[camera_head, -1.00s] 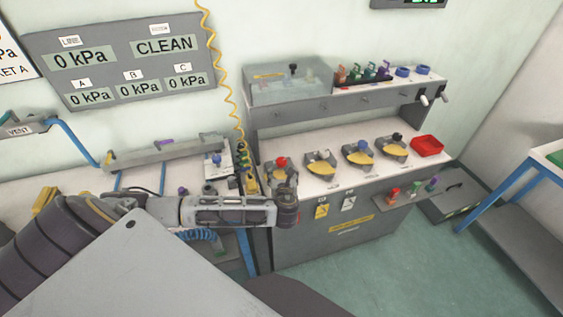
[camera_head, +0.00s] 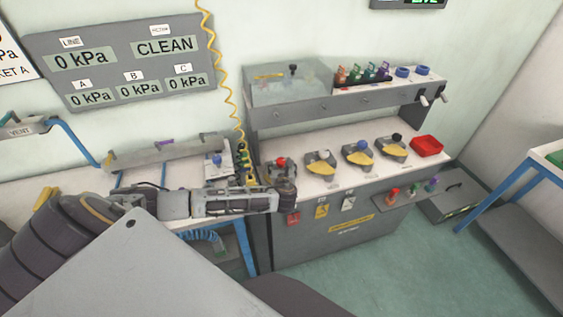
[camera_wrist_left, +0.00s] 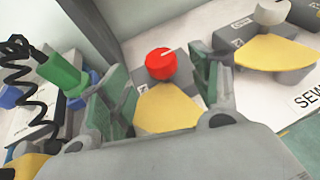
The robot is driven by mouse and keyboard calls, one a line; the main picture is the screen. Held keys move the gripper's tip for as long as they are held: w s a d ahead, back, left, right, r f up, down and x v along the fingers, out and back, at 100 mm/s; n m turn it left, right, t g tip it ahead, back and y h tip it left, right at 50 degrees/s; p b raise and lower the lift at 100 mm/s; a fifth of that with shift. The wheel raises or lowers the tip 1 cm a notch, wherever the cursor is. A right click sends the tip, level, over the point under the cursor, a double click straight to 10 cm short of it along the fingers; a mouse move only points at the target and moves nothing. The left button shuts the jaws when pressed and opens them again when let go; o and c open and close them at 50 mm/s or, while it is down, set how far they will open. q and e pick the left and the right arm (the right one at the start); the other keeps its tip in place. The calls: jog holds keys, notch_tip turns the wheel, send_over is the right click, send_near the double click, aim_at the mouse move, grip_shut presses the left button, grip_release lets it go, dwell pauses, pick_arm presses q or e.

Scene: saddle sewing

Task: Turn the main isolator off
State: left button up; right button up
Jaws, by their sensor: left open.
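A rotary switch with a red knob (camera_head: 281,161) stands at the left end of the grey bench's row of switches. I take it as the main isolator; I cannot read its label. In the left wrist view the red knob (camera_wrist_left: 161,64) has a white pointer line, with a yellow plate (camera_wrist_left: 166,108) in front of it. My left gripper (camera_head: 286,184) is at the bench's front edge, just before this switch. In the left wrist view its open fingers (camera_wrist_left: 160,80) stand either side of the knob, with no clear contact. My right gripper is out of view.
Switches with white (camera_head: 325,155), blue (camera_head: 362,146) and black (camera_head: 397,137) knobs and yellow plates stand to the right. A red tray (camera_head: 427,146) is at the right end. A coiled yellow hose (camera_head: 217,70) hangs at the back left. A green-bodied fitting (camera_wrist_left: 62,72) stands left of my fingers.

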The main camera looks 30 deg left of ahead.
aim_at(281, 162)
pick_arm(q)
jog(key=shift+x, duration=3.3)
jog(key=shift+f, duration=0.1)
grip_shut()
